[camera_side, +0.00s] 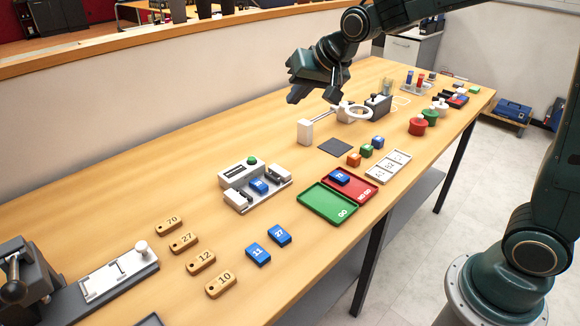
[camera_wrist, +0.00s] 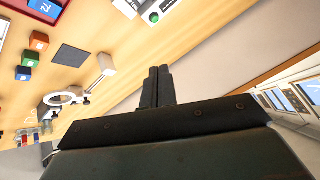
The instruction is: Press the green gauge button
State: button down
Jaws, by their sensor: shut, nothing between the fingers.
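The gauge (camera_side: 255,185) is a grey-white device with a dark display slot, standing on the middle of the table in the side view. Its green button (camera_side: 252,160) sits on top at the back; it also shows in the wrist view (camera_wrist: 154,17) at the top edge. A blue numbered block (camera_side: 259,186) lies in the gauge between its two jaws. My gripper (camera_side: 293,99) is shut and empty, held above the table, to the right of and higher than the gauge in the side view. In the wrist view its fingers (camera_wrist: 157,76) are together, apart from the button.
A white post with a rod (camera_side: 305,131) and ring stands below my gripper. Green (camera_side: 318,213) and red (camera_side: 362,199) trays lie in front of the gauge. Coloured cubes (camera_side: 366,150) and a dark square (camera_side: 335,147) lie to the right. A low wall (camera_side: 150,120) runs behind.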

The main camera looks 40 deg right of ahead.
aim_at(252, 160)
jog(key=w+a+f+m, duration=0.1)
jog(key=w+f, duration=0.3)
jog(key=w, duration=0.3)
jog(key=w+f+m+t, duration=0.1)
jog(key=w+f, duration=0.4)
jog(key=w, duration=0.2)
jog(key=shift+a+f+m, duration=0.3)
jog(key=shift+a+m, duration=0.1)
jog(key=shift+f, duration=0.15)
jog(key=shift+f, duration=4.25)
